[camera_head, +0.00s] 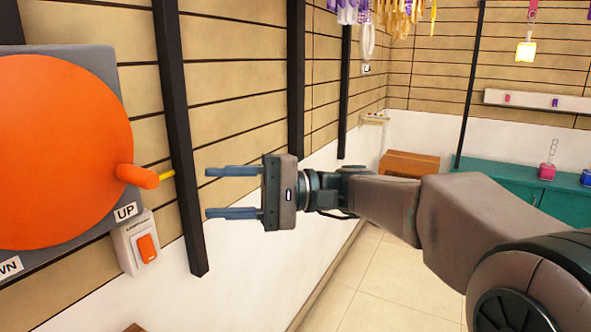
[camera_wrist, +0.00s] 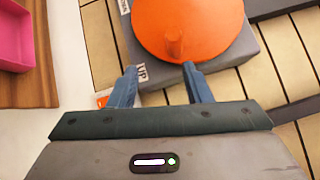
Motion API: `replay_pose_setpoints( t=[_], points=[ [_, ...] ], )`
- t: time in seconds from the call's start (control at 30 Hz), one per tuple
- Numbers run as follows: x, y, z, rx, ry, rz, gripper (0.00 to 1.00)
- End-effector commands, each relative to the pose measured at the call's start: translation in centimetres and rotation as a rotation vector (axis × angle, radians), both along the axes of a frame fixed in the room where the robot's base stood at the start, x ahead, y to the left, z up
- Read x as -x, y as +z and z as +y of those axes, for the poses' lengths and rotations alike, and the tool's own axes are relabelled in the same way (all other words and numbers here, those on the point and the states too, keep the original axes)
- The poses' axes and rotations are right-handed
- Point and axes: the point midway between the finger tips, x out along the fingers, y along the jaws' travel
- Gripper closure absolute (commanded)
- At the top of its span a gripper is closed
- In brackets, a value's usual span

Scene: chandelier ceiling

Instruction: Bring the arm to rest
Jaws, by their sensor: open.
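My gripper (camera_head: 207,192) is open, with its two blue fingers apart and nothing between them. In the head view my arm reaches in from the lower right and the fingers point left towards the wall. A large orange dial (camera_head: 60,150) with a peg-like handle (camera_head: 137,176) sits on a grey wall panel marked UP and DOWN. The fingertips are to the right of the handle and apart from it. In the wrist view the gripper (camera_wrist: 158,70) also shows open, with the orange dial (camera_wrist: 190,22) and its handle beyond the fingertips.
A white switch box with an orange rocker (camera_head: 147,248) is on the wall below the dial. Dark vertical posts (camera_head: 180,130) line the wall. A teal cabinet (camera_head: 490,180) and a wooden box (camera_head: 409,163) stand at the back. The tiled floor (camera_head: 370,290) is clear.

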Motion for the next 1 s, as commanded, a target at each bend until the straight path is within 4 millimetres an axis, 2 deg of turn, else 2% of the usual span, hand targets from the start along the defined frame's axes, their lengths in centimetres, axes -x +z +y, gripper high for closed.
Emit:
replay_pose_setpoints(
  t=[0.07, 0.17, 0.27, 0.4, 0.53, 0.8, 0.9, 1.0],
  points=[
    [0.8, -0.3, -0.6, 0.112, -0.029, -0.017, 0.55],
    [2.0, -2.5, -2.1, 0.306, -0.079, -0.045, 0.55],
    [3.1, -5.0, -4.5, 0.505, -0.131, -0.086, 0.55],
    [4.6, -8.0, -9.0, 0.772, -0.198, -0.159, 0.55],
    [5.9, -10.1, -13.9, 1.007, -0.250, -0.248, 0.55],
    [8.4, -11.6, -24.4, 1.416, -0.311, -0.478, 0.55],
    [8.9, -11.6, -26.9, 1.511, -0.315, -0.552, 0.55],
    [9.2, -11.6, -28.5, 1.567, -0.313, -0.603, 0.55]
  ],
)
